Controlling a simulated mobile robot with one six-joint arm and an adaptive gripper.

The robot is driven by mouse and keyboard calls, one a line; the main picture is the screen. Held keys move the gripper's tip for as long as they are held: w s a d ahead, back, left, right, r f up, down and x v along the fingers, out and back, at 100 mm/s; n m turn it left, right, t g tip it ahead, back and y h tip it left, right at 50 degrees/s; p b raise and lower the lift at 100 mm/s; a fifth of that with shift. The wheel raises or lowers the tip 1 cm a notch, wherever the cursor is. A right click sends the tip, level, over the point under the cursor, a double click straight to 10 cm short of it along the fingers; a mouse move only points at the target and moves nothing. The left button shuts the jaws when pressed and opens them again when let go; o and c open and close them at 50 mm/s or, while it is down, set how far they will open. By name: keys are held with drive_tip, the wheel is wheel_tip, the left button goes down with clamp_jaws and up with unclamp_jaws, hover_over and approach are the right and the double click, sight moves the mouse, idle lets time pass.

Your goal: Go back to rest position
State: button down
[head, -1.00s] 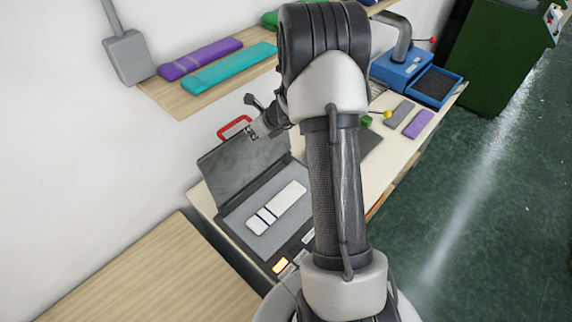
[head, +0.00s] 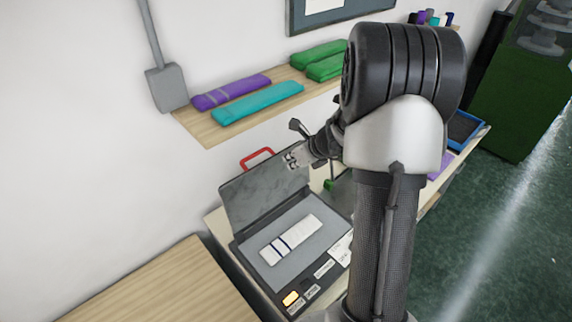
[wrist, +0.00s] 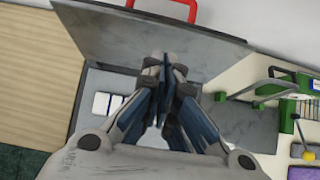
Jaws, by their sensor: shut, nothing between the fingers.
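My gripper (head: 292,160) is at the end of my raised arm, in front of the upper part of an open grey lid (head: 262,180) with a red handle (head: 257,158). In the wrist view my gripper (wrist: 165,62) has its fingers together, with nothing between them. A white strip with dark blue bands (head: 290,240) lies flat on the grey bed of the open press below. The strip is partly hidden behind my gripper in the wrist view, where its white end (wrist: 107,104) shows.
A wall shelf (head: 205,130) holds purple (head: 230,92), teal (head: 258,102) and green folded pieces. A wooden table (head: 150,290) stands at the lower left. A green device (wrist: 285,100) stands right of the press. A blue tray (head: 464,130) is farther right. Open floor lies at right.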

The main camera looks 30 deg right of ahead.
drive_tip(key=s+a+r+n+g+y+b, duration=0.1)
drive_tip(key=s+a+r+n+b, duration=0.15)
drive_tip(key=a+n, duration=0.35)
drive_tip(key=s+a+r+n+b, duration=0.1)
drive_tip(key=s+a+n+b, duration=0.35)
drive_tip(key=a, duration=0.25)
drive_tip(key=s+a+r+n+g+y+b, duration=0.1)
drive_tip(key=s+a+n+b, duration=0.1)
drive_tip(key=a+n, duration=0.45)
drive_tip(key=s+a+f+n+h+b, duration=0.1)
drive_tip(key=s+f+n+b, duration=0.1)
drive_tip(key=s+n, duration=0.3)
drive_tip(key=s+a+f+n+g+h+b, duration=0.1)
drive_tip(key=s+f+n+b, duration=0.2)
drive_tip(key=s+n+b, duration=0.2)
drive_tip(key=s+a+f+n+h+b, duration=0.1)
drive_tip(key=s+a+f+n+b, duration=0.1)
drive_tip(key=s+n, duration=0.5)
drive_tip(key=s+b, duration=0.1)
drive_tip(key=s, duration=0.2)
drive_tip(key=shift+s+f, duration=0.25)
